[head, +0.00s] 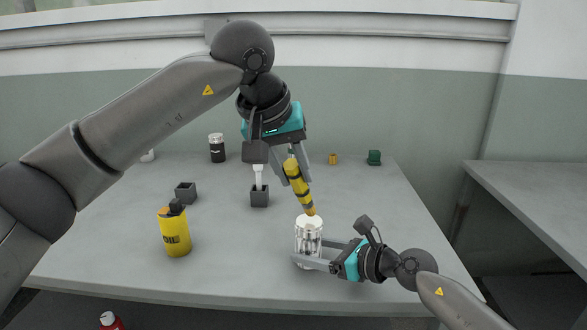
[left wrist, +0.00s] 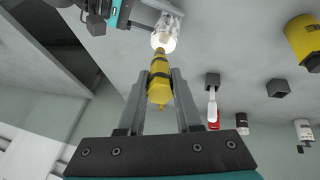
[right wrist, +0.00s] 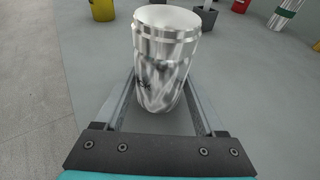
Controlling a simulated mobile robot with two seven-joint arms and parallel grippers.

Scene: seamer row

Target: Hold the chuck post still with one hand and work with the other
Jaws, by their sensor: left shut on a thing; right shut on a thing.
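The chuck post (head: 308,240) is a shiny silver cylinder with a pale round top, upright near the table's front edge. My right gripper (head: 312,256) is shut on its sides, low down; in the right wrist view the post (right wrist: 162,65) stands between the two fingers. My left gripper (head: 288,160) is shut on a yellow tool with black bands (head: 298,182) and holds it tilted above the post. The tool's tip is at the post's top; I cannot tell if they touch. The tool also shows in the left wrist view (left wrist: 158,85).
A yellow can (head: 174,236) and a small dark box (head: 185,194) stand at the left. A dark holder (head: 259,198) with a white-handled thing is behind the post. A dark jar (head: 217,150), a small yellow piece (head: 333,158) and a green piece (head: 374,157) stand farther back.

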